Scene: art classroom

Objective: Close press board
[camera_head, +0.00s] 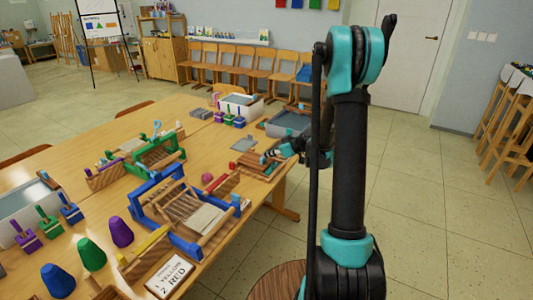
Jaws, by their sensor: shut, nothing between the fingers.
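What looks like the press board, a low brown stack of wooden boards (258,167), lies near the right edge of the table, beyond the blue-framed loom. My gripper (268,155) is at the board's far right side, with its fingers low over or against it. I cannot tell whether they touch. The fingers are shut with nothing held. My arm comes down from the right of the picture, and its links hide part of the area right of the board. How far the board's upper part is tilted is too small to tell.
A blue wooden loom (157,188) and a green one (134,160) stand on the table (68,185). A grey tray (289,122) sits behind my gripper. A red ball (207,178), coloured cones and a card (170,275) are nearer.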

